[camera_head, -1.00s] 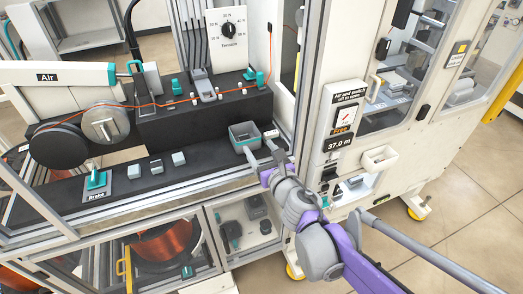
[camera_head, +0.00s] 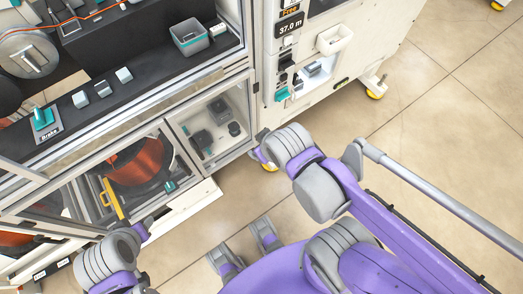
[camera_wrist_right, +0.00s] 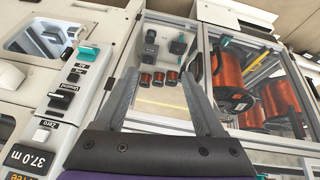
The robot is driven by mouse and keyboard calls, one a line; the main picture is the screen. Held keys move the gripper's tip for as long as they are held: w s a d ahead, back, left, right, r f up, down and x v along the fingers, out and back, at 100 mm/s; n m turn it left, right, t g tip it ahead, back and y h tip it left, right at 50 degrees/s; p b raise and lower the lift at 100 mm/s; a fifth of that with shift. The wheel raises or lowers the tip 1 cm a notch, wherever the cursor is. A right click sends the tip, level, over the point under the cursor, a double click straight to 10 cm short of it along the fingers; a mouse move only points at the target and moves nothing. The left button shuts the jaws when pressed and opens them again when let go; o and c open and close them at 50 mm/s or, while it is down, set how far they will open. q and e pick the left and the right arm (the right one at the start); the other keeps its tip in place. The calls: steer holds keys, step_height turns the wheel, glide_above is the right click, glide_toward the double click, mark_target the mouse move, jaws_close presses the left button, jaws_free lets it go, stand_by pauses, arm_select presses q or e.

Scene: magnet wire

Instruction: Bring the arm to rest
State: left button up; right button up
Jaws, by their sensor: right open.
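My right arm comes in from the lower right in the head view, bent, with its wrist in front of the machine's lower right corner. The right gripper (camera_wrist_right: 162,80) is open in the right wrist view, with nothing between its two grey fingers. In the head view its end (camera_head: 261,147) shows only in part, and the fingers cannot be made out. My left arm shows at the lower left. Its end (camera_head: 145,229) is near the lower cabinet, and its jaws cannot be made out.
The winding machine stands close ahead. Its lower glazed cabinet holds a large copper spool (camera_head: 138,162). Small copper spools (camera_wrist_right: 158,78) show beyond the right fingers. A grey bin (camera_head: 189,37) sits on the black shelf. A white tray (camera_head: 334,39) juts from the side panel. The floor at right is clear.

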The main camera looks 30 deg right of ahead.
steer(key=shift+s+a+f+m+g+y, duration=0.35)
steer(key=shift+s+a+m, duration=0.25)
steer(key=shift+s+m, duration=0.15)
